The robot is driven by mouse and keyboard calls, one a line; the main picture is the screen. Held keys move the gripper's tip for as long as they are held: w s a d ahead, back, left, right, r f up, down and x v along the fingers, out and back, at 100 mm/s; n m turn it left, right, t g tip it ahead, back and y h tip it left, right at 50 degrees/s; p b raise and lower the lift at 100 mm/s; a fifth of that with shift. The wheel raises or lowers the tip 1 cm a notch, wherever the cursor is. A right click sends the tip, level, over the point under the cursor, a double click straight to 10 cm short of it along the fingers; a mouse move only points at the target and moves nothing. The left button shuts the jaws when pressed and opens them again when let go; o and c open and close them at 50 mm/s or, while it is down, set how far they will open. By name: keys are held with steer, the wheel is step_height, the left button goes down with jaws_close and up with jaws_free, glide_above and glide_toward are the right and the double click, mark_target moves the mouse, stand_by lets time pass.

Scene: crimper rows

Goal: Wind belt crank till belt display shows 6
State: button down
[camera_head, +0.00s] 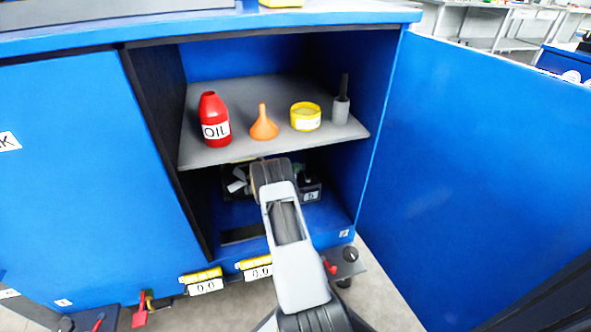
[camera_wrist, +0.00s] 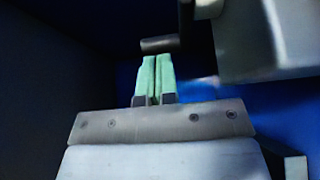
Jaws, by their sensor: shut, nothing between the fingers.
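My arm reaches into the open blue cabinet, under its shelf. My gripper (camera_wrist: 154,80) has green fingertips pressed together with nothing between them; in the head view my own wrist hides the fingertips. A dark cylinder (camera_wrist: 160,45) like a crank handle is just beyond the fingertips; I cannot tell whether they touch it. In the head view, a dark device (camera_head: 312,192) with a small label shows partly behind my arm, under the shelf. Two small displays, a left one (camera_head: 206,286) and a right one (camera_head: 258,272), seem to read 0.0. I cannot tell which is the belt display.
The grey shelf (camera_head: 240,95) above my arm carries a red oil bottle (camera_head: 214,120), an orange funnel (camera_head: 264,123), a yellow tin (camera_head: 305,116) and a grey brush-like item (camera_head: 341,106). The open blue door (camera_head: 480,170) bounds the right. A grey block (camera_wrist: 265,40) is close at upper right.

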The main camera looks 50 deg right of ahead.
steer(key=shift+d+m+g+b, duration=0.35)
steer(key=shift+m+g, duration=0.25)
steer(key=shift+g, duration=0.4)
steer(key=shift+a, duration=0.1)
